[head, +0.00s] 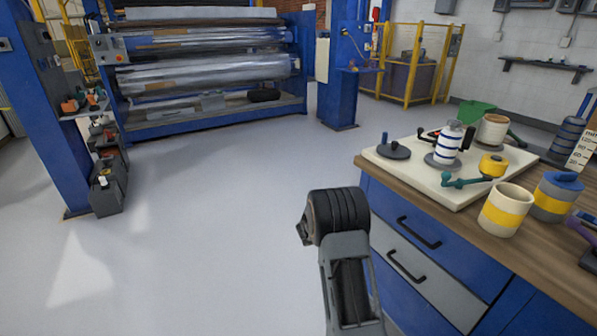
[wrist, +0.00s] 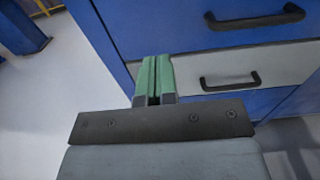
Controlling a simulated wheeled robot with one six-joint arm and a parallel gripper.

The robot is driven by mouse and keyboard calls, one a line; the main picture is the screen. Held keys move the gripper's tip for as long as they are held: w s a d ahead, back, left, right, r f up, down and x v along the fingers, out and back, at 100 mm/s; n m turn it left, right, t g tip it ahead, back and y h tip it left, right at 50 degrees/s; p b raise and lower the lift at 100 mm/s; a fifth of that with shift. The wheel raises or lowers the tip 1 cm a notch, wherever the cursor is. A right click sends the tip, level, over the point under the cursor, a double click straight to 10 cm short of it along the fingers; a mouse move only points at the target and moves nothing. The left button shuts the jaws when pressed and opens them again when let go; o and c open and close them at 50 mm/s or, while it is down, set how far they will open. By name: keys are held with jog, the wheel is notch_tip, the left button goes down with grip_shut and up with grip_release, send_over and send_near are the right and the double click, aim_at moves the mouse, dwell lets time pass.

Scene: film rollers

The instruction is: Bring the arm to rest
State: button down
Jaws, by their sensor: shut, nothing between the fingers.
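My gripper (wrist: 155,64) shows in the wrist view with its two green fingers side by side, shut and empty. It is in front of the blue and grey drawers of the workbench (head: 428,243), apart from the things on the bench top. In the head view my arm stands at the lower middle, left of the bench, with its dark ribbed joint uppermost. The gripper's fingers cannot be made out in that view.
A cream board (head: 430,188) on the bench holds a striped cylinder (head: 447,142) and several small parts. A cream and yellow cup (head: 506,209) stands at its front right. The drawer handles (head: 418,232) stick out. A blue roller machine (head: 205,70) stands at the back.

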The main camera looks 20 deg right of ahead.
jog(key=s+a+f+m+g+y, duration=0.2)
jog(key=s+f+m+g+y, duration=0.15)
jog(key=s+f+m, duration=0.2)
jog(key=s+a+r+m+g+y+p, duration=0.2)
jog(key=s+a+r+m+y+p, duration=0.3)
jog(key=s+a+r, duration=0.1)
jog(key=s+a+r+m+t+y+p, duration=0.2)
jog(key=a+r+p, duration=0.4)
jog(key=r, duration=0.4)
jog(key=s+a+r+m+t+y+p, duration=0.3)
jog(key=s+a+r+y+p, duration=0.1)
jog(key=a+r+p, duration=0.3)
jog(key=s+a+r+m+t+y+p, duration=0.3)
jog(key=a+r+p, duration=0.3)
jog(key=a+r, duration=0.4)
notch_tip(320, 180, up, 5)
jog(key=shift+s+a+r+y, duration=0.1)
jog(key=shift+s+a+y, duration=0.05)
jog(key=shift+s+y, duration=0.2)
